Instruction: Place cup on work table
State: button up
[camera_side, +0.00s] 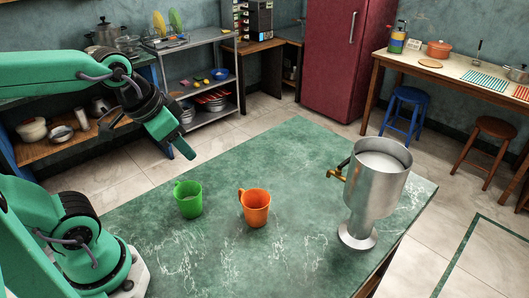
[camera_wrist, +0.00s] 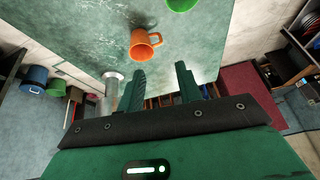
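A green cup (camera_side: 189,202) and an orange cup (camera_side: 256,209) stand upright on the green-topped work table (camera_side: 165,253). The orange cup is to the right of the green one, apart from it. My gripper (camera_side: 178,152) is in the air above and behind the green cup, touching nothing. In the wrist view my gripper (camera_wrist: 160,83) has its two fingers spread with nothing between them. That view shows the orange cup (camera_wrist: 142,43) beyond the fingers and part of the green cup (camera_wrist: 182,4), cut off by the top edge.
A tall metal urn (camera_side: 374,193) with a brass tap stands on the table to the right of the cups. The table front and middle are mostly clear. Behind are shelves (camera_side: 210,83), a red fridge (camera_side: 343,55), a side table (camera_side: 450,66) and stools (camera_side: 409,96).

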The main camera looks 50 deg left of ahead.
jog(key=w+f+m+g, duration=0.3)
jog(key=w+f+m, duration=0.2)
jog(key=w+m, duration=0.2)
jog(key=m+g, duration=0.2)
jog(key=m, duration=0.5)
send_over(240, 190)
jog(key=f, duration=0.9)
jog(key=shift+a+f, duration=0.3)
jog(key=shift+f, duration=0.05)
jog(key=shift+w+f+m, duration=0.15)
jog(key=shift+f+m, duration=0.15)
jog(key=shift+f, duration=0.05)
jog(key=shift+f, duration=1.25)
jog(key=shift+f, duration=0.1)
jog(key=shift+f, duration=2.5)
grip_shut()
